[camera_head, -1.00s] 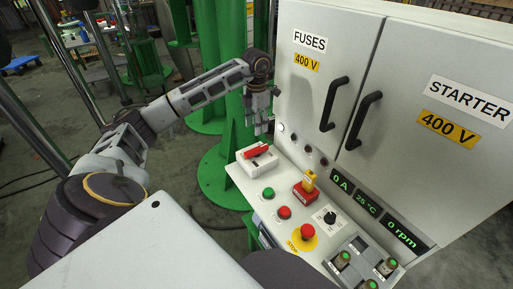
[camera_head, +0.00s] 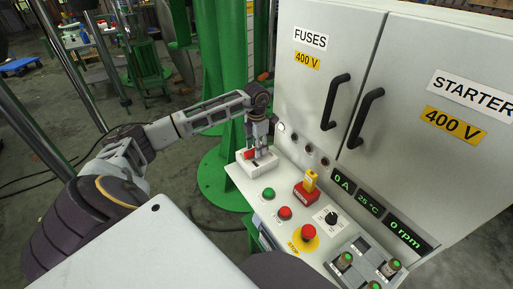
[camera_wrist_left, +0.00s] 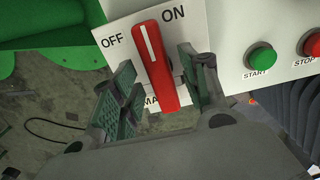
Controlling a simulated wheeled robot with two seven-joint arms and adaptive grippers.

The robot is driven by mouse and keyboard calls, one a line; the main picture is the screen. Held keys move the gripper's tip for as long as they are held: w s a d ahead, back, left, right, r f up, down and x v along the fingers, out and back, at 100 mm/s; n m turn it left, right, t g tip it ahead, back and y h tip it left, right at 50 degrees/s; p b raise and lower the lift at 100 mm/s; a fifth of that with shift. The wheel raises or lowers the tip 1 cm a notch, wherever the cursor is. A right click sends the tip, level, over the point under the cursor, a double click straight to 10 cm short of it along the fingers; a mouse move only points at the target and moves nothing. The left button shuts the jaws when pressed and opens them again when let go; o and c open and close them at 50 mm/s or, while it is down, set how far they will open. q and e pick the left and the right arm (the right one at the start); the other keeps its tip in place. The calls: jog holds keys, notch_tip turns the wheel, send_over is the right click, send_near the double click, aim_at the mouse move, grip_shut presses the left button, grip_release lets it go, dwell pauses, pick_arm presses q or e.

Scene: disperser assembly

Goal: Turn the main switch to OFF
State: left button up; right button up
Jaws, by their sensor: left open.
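The main switch is a white box (camera_head: 264,172) with a red handle (camera_head: 247,154) at the left end of the control panel. In the left wrist view the red handle (camera_wrist_left: 156,68) has a white line and points up between the printed OFF and ON labels. My left gripper (camera_head: 261,146) points down over the switch. In the left wrist view my left gripper (camera_wrist_left: 160,82) is open, with one finger on each side of the handle. The right finger is close to the handle; I cannot tell if it touches. Part of the lettering below is hidden. My right gripper is out of view.
A green start button (camera_head: 268,194), red stop button (camera_head: 285,212), red emergency button (camera_head: 307,232) and yellow-handled red switch (camera_head: 308,185) sit on the panel nearby. The cabinet (camera_head: 300,100) rises behind. A green column (camera_head: 225,110) stands to the left.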

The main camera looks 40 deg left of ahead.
pick_arm(q)
jog(key=shift+f, duration=0.1)
grip_shut()
dwell(0.3)
